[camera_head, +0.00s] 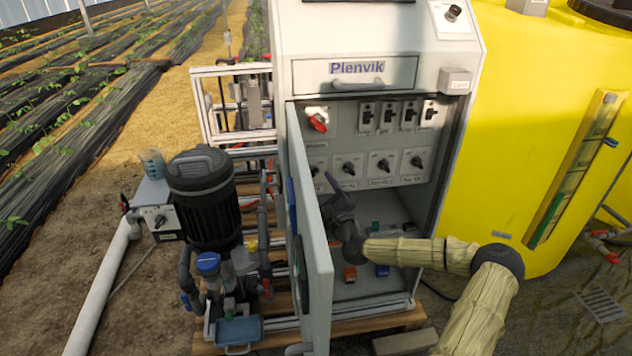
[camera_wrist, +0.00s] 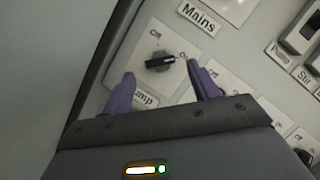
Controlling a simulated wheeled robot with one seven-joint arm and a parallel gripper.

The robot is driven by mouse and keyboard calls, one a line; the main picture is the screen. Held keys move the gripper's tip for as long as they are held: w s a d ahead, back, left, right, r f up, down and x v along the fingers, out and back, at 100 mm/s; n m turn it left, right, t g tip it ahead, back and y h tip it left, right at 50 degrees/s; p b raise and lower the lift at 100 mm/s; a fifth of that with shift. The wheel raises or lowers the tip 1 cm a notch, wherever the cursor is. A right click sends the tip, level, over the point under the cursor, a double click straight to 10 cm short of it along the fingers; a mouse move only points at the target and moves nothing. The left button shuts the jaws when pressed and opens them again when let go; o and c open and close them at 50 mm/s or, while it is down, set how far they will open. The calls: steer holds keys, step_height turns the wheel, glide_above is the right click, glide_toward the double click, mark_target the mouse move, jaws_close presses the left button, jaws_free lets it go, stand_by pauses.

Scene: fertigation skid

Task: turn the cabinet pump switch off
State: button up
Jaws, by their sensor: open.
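The cabinet pump switch is a black rotary knob (camera_wrist: 160,63) on a pale plate, with "Off" and "On" marks. Its label is partly covered and reads "...mp". The knob's light-tipped end points toward "On". My gripper (camera_wrist: 161,70) is open, its purple fingers either side of the knob; I cannot tell if they touch it. In the head view, my gripper (camera_head: 332,182) reaches inside the open cabinet (camera_head: 452,140), in front of the lower left of the panel. The pump switch there (camera_head: 317,166) is partly hidden.
The open cabinet door (camera_head: 313,250) stands close left of my arm. Several similar rotary switches (camera_head: 383,165) sit to the right, with toggle switches (camera_head: 409,115) and a red mains switch (camera_head: 318,122) above. Small coloured items, including an orange one (camera_head: 350,274), lie on the cabinet floor.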

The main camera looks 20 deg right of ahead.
mark_target(314, 176)
steer(key=shift+x, duration=1.65)
steer(key=c, duration=1)
